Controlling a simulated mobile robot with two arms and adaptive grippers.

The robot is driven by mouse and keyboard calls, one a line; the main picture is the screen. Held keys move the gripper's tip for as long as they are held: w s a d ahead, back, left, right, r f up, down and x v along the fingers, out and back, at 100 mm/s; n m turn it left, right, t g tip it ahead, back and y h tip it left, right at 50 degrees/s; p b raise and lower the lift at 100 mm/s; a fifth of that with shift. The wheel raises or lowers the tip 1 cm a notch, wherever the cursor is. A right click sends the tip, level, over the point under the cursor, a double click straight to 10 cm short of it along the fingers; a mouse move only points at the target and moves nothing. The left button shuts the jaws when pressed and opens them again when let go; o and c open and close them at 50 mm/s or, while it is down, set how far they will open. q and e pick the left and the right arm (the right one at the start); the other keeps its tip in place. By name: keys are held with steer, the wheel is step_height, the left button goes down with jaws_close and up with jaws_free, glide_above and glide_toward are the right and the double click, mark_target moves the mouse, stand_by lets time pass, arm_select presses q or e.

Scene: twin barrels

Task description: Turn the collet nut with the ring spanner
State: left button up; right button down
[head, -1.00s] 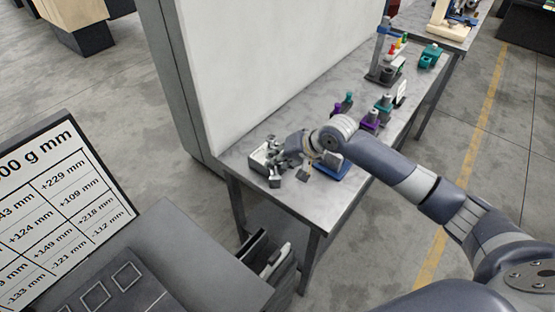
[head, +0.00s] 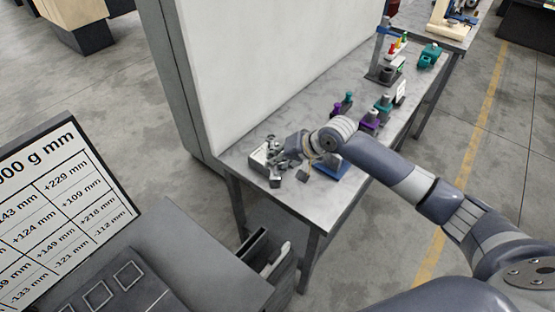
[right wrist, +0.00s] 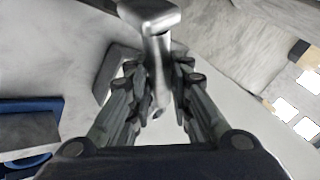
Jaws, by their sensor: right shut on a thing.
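My right gripper (head: 290,150) is over the near end of the grey workbench (head: 310,208), beside a grey metal fixture (head: 258,160). In the right wrist view its two fingers (right wrist: 157,105) are closed on a shiny metal bar with a broad end, apparently the ring spanner (right wrist: 157,50). The far end of the bar points away from the palm. The collet nut cannot be told apart from the fixture's grey parts, and the hand hides some of this area. My left gripper is not in view.
A blue base (head: 333,171) lies right beside the hand. Purple and teal holders (head: 369,121) and a post stand (head: 384,62) stand farther along the bench. A white panel (head: 280,60) rises behind it. A dark bin (head: 268,258) is below the bench's near end.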

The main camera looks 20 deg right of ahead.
steer(key=shift+p, duration=0.5)
steer(key=shift+f+b, duration=0.5)
steer(key=shift+f, duration=0.7)
stand_by(1.1)
steer(key=shift+s+d+n+g+y+b, duration=0.1)
steer(key=shift+d+n+g+y+b, duration=0.4)
steer(key=shift+d+n+b, duration=0.5)
steer(key=shift+d, duration=0.25)
